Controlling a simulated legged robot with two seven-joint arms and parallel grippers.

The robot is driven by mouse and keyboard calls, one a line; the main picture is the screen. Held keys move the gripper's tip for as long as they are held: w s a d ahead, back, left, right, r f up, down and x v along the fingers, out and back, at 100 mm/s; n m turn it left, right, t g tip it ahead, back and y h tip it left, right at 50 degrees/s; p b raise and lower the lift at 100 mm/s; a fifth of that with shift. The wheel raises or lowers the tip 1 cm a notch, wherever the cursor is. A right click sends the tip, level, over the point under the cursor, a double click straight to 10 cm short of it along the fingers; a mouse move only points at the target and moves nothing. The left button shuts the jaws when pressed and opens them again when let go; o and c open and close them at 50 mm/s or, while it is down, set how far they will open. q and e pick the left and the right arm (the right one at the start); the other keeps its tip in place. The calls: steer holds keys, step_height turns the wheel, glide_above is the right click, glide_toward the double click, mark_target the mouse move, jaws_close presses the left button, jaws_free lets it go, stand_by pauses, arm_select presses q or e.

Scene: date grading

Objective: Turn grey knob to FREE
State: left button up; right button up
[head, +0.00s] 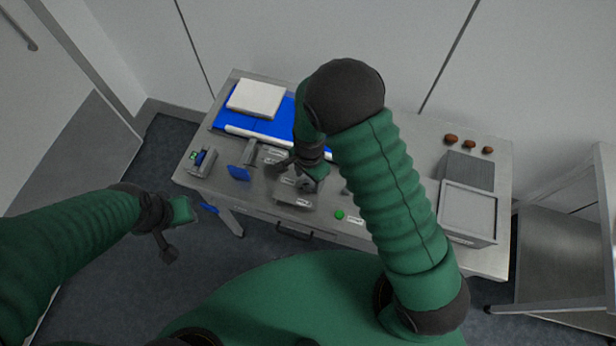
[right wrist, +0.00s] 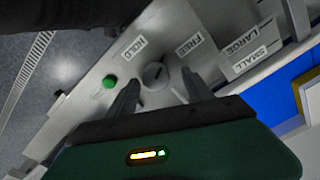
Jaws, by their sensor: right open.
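The grey knob (right wrist: 154,72) is a round dial on a grey panel in the right wrist view. A HOLD label (right wrist: 134,47) and a FREE label (right wrist: 189,45) lie on either side of it. I cannot tell which label its pointer faces. My right gripper (right wrist: 160,78) is open, with its fingertips on either side of the knob in this view; contact is not clear. In the head view my right gripper (head: 298,172) is over the middle of the bench, and the knob is hard to make out there. My left gripper (head: 172,232) hangs off the bench's left front side.
A green button (right wrist: 109,82) sits near the knob; it also shows in the head view (head: 340,214). SMALL and LARGE labels (right wrist: 249,48) are on the other side. The metal bench (head: 375,237) carries a blue mat (head: 262,135), a grey tray (head: 467,238) and brown dates (head: 451,139).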

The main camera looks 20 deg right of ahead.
steer(key=shift+s+d+f, duration=0.15)
steer(key=shift+d+f, duration=0.05)
steer(key=shift+f, duration=0.15)
steer(key=shift+s+d, duration=0.15)
steer(key=shift+s, duration=0.15)
steer(key=shift+w+a, duration=0.2)
steer(key=shift+a, duration=0.3)
steer(key=c, duration=1.2)
steer(key=shift+d, duration=0.15)
jaws_close()
steer(key=shift+d+r, duration=0.1)
